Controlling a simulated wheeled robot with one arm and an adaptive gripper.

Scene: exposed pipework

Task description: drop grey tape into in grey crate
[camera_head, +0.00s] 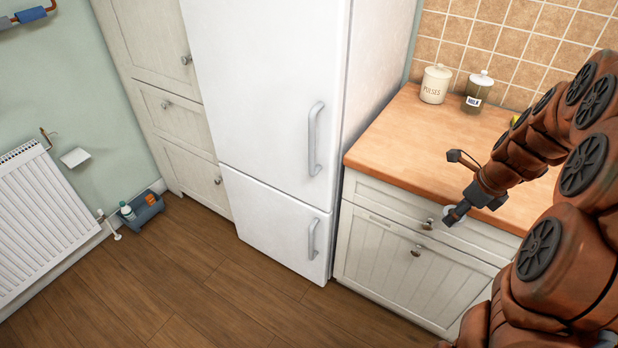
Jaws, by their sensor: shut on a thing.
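The grey crate (148,213) stands on the floor at the left, by the wall near the radiator. It is open at the top and holds a bottle with a pale green body and an orange item. My gripper (453,186) is at the right, above the front edge of the wooden counter, far from the crate. It is shut on a small, pale grey round thing, which looks like the grey tape (449,211). Only a small part of this shows at the lower finger; the rest is hard to make out.
A white fridge (265,100) stands between my gripper and the crate. The wooden floor (190,280) in front is clear.

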